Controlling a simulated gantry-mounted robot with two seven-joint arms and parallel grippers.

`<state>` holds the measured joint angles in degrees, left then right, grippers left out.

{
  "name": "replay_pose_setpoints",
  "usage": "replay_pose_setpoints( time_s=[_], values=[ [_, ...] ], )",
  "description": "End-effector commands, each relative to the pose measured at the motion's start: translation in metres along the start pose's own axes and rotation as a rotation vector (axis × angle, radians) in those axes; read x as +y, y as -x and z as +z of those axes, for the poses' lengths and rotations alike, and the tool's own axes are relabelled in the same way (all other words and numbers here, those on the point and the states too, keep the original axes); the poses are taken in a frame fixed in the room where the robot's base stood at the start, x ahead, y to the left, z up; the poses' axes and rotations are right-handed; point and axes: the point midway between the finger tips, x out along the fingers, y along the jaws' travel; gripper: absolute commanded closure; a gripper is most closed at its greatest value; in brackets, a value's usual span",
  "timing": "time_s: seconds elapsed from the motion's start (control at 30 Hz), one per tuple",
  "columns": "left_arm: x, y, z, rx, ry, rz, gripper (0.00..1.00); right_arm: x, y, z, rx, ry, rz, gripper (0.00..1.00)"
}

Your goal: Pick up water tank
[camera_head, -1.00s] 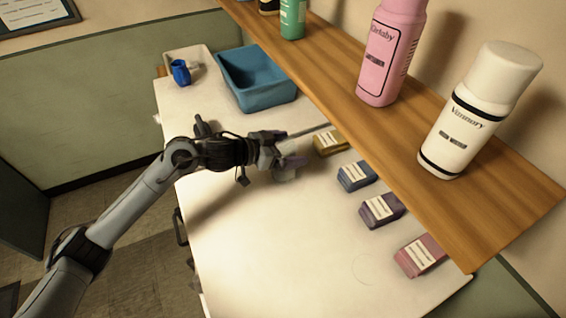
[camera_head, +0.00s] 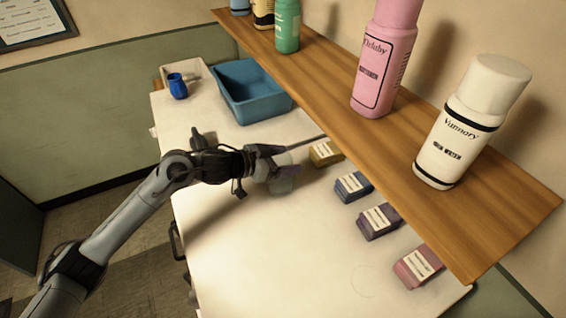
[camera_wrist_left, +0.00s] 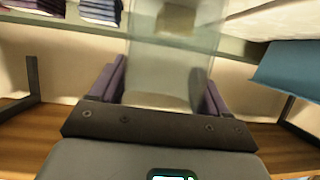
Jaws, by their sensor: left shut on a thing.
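The water tank (camera_head: 282,184) appears to be the clear, pale container at the end of my left arm, over the white table. My left gripper (camera_head: 283,165) is shut on it. In the left wrist view the see-through tank (camera_wrist_left: 170,60) stands between the two purple finger pads of the gripper (camera_wrist_left: 163,88). Part of the tank is hidden behind the gripper in the head view. I cannot tell whether its base touches the table. My right gripper is not in view.
Several small labelled boxes (camera_head: 378,221) line the table under the wooden shelf (camera_head: 330,107). The shelf carries a pink bottle (camera_head: 383,65) and a white bottle (camera_head: 458,140). A blue bin (camera_head: 262,108) and a blue cup (camera_head: 177,87) are at the back. The front table is clear.

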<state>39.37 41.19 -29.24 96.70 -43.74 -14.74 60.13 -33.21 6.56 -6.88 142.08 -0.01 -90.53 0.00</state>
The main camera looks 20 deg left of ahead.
Motion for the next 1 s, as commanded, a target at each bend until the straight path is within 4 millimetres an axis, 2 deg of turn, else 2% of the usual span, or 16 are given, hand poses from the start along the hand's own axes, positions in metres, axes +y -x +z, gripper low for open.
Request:
replay_pose_setpoints(
  time_s=[0.37,0.63,1.0],
  values=[
    [0.000,0.006,-0.015,0.004,-0.001,0.000,0.78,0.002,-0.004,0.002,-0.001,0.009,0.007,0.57],
    [0.000,0.015,-0.038,0.005,-0.003,-0.001,0.78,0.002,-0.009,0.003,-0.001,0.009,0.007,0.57],
    [0.037,0.013,-0.062,0.004,-0.002,0.003,0.78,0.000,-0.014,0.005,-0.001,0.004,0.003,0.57]
  ],
)
